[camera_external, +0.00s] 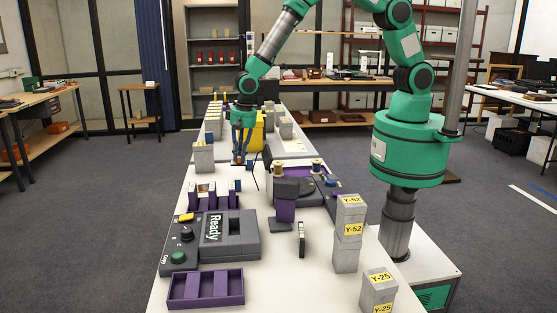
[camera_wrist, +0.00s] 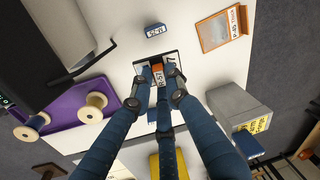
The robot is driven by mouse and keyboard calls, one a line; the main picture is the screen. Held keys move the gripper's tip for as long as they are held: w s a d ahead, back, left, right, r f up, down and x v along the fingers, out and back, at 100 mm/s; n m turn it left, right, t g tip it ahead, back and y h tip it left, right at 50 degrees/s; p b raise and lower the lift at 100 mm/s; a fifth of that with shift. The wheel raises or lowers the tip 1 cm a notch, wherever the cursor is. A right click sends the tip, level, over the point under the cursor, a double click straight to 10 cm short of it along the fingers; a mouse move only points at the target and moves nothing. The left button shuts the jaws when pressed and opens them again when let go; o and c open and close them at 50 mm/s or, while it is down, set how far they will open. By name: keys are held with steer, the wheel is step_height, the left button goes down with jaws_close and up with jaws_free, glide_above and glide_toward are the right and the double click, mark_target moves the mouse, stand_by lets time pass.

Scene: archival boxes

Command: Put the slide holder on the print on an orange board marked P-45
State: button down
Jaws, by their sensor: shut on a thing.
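My gripper (camera_wrist: 160,84) is shut on a small orange slide holder (camera_wrist: 158,68) with a white label that is hard to read. In the external view, my gripper (camera_external: 239,158) points down over the white table, with a bit of orange at its fingertips. In the wrist view, the holder is over a dark-edged board (camera_wrist: 141,70); I cannot tell whether they touch. The orange board marked P-45 (camera_wrist: 208,41), with a grey print (camera_wrist: 214,31) on it, lies flat at the upper right, apart from my gripper. I cannot make it out in the external view.
A small blue labelled block (camera_wrist: 156,30) lies near the dark-edged board. A grey box (camera_wrist: 237,104) stands at right in the wrist view. A purple tray with spools (camera_wrist: 62,108) is at left. Bare white table lies between the held holder and the P-45 board.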

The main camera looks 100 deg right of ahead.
mark_target(245, 164)
step_height(245, 164, down, 4)
steer(key=shift+s+d+f, duration=0.1)
steer(key=shift+s+d, duration=0.05)
steer(key=shift+s+b, duration=0.2)
steer(key=shift+b, duration=0.1)
steer(key=shift+s+f+b, duration=0.1)
steer(key=shift+s+b, duration=0.5)
steer(key=shift+b, duration=0.45)
steer(key=shift+s+g+b, duration=0.4)
steer(key=shift+s+b, duration=0.25)
steer(key=shift+b, duration=0.05)
steer(key=shift+w, duration=0.15)
steer(key=w, duration=0.5)
steer(key=w+b, duration=0.1)
steer(key=w, duration=0.4)
steer(key=w+f, duration=0.1)
steer(key=w, duration=0.4)
steer(key=shift+w+a+b, duration=0.3)
steer(key=shift+w+a, duration=0.05)
steer(key=shift+a, duration=0.05)
steer(key=shift+f, duration=0.1)
steer(key=shift+f+b, duration=0.35)
steer(key=shift+f, duration=1.4)
